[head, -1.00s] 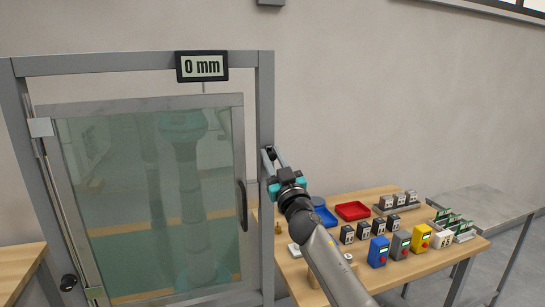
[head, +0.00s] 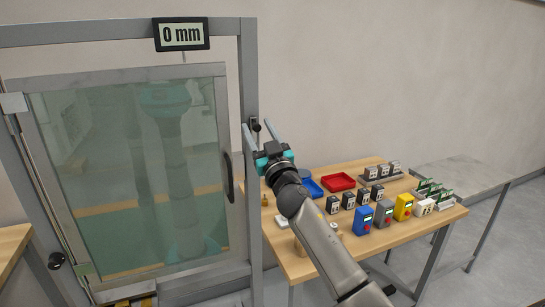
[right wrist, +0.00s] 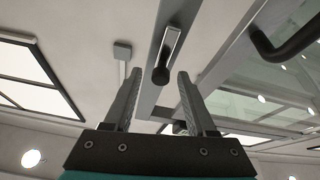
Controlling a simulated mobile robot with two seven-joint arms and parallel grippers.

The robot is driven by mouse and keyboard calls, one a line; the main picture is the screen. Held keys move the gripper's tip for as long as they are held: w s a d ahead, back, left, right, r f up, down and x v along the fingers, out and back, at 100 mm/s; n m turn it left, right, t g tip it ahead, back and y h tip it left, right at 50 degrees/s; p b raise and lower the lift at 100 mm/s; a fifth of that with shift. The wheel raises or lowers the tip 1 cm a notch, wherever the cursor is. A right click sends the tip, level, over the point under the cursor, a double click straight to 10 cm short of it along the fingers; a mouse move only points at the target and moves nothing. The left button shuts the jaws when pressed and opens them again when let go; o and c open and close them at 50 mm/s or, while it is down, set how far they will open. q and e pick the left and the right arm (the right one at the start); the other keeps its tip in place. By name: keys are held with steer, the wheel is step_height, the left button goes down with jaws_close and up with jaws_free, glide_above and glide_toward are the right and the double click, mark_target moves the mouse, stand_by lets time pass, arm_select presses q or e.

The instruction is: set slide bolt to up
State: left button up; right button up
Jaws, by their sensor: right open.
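The slide bolt's black knob (head: 254,124) is on the right post of the glass-door frame, right of and above the dark door handle (head: 228,177). The right wrist view shows the knob (right wrist: 161,76) at the lower picture end of a bright slotted plate (right wrist: 173,45). My right gripper (head: 258,128) is open at the post. Its fingers appear on either side of the knob in both views, and I see no clear contact. In the right wrist view, the open gripper (right wrist: 158,76) holds nothing. My left gripper is not in view.
The glass door (head: 130,180) is closed in its grey frame, with a "0 mm" display (head: 181,34) on top. A wooden table (head: 410,238) to the right carries red and blue trays and several small boxes. The wall above it is clear.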

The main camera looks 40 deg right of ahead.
steer(key=b+v, duration=0.3)
steer(key=v, duration=1.1)
steer(key=shift+w+d, duration=0.1)
step_height(320, 180, down, 25)
steer(key=w+g+y+b, duration=0.1)
steer(key=w+g+b, duration=0.1)
steer(key=g+b, duration=0.25)
steer(key=s+a+f+g+y+b, duration=0.1)
steer(key=s+a+f+g+b, duration=0.15)
steer(key=f, duration=0.95)
steer(key=s+a+f+g+b, duration=0.1)
steer(key=s+f+g, duration=0.2)
steer(key=f, duration=0.9)
steer(key=s+a+f+n+g+y+b, duration=0.1)
steer(key=s+a+f+g+b, duration=0.25)
steer(key=s+f, duration=0.95)
steer(key=s+a+f+n+g+y+b, duration=0.1)
steer(key=s+a+f+g+b, duration=0.3)
steer(key=s+f, duration=0.9)
steer(key=s+a+f+g, duration=0.1)
steer(key=s+a+f, duration=0.1)
steer(key=s+f, duration=0.2)
steer(key=s+a+f+n+g+y+b, duration=0.1)
steer(key=s+a+f+g, duration=0.1)
steer(key=s+f, duration=0.3)
steer(key=s, duration=0.4)
